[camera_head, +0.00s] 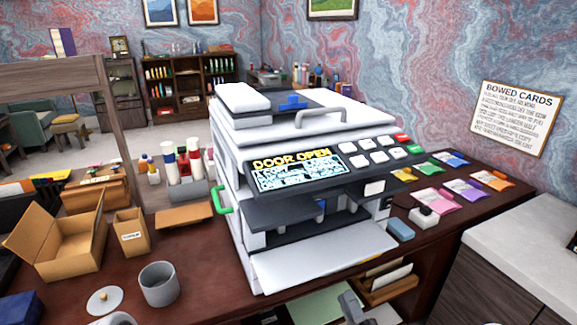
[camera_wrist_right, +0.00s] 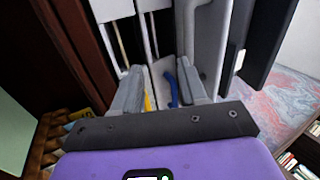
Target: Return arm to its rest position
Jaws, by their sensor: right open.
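My right gripper (camera_head: 350,302) shows small at the bottom edge of the head view, in front of the white copier (camera_head: 290,130) and below its pulled-out white tray (camera_head: 325,256). In the right wrist view the two grey fingers of my right gripper (camera_wrist_right: 160,88) stand apart, with nothing visibly held. Beyond them are the copier's pale panels and a blue part (camera_wrist_right: 185,80). I do not see my left gripper; a pale rounded shape (camera_head: 114,319) at the bottom edge is too cut off to name.
The copier's screen (camera_head: 297,167) reads "DOOR OPEN". A grey cup (camera_head: 159,284), an open cardboard box (camera_head: 62,242) and bottles (camera_head: 185,160) stand left of it. Coloured packets (camera_head: 465,190) lie on the right. Card trays (camera_head: 390,280) sit below the desk top. A white-topped cabinet (camera_head: 530,240) is at right.

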